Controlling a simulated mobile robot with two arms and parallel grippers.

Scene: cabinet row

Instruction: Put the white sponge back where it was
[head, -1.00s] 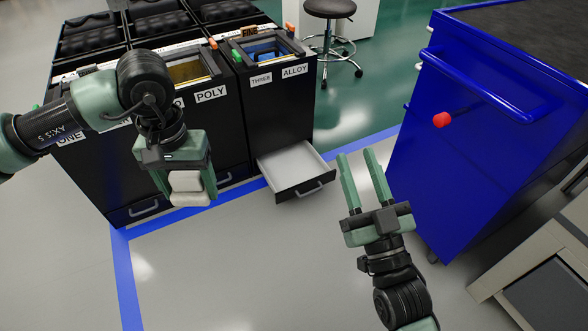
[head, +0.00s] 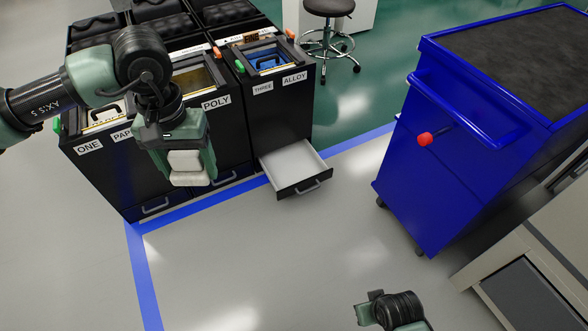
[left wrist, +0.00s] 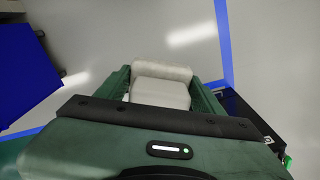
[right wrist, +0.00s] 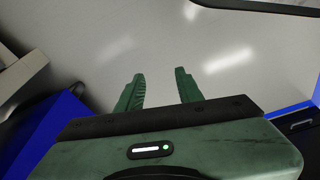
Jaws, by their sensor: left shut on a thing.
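The white sponge (head: 187,168) is held between the fingers of my left gripper (head: 186,176), in front of the black cabinets in the head view. It also fills the space between the fingers in the left wrist view (left wrist: 161,85). An open, empty-looking drawer (head: 290,163) with a pale inside sticks out of the cabinet labelled THREE ALLOY (head: 272,120), to the right of my left gripper. My right gripper (right wrist: 160,85) is open and empty over bare floor in the right wrist view; its fingers are not seen in the head view.
Cabinets labelled ONE (head: 89,148) and POLY (head: 216,102) stand left of the drawer, their lower drawers shut. A stool (head: 328,8) is behind. The floor in front is clear.

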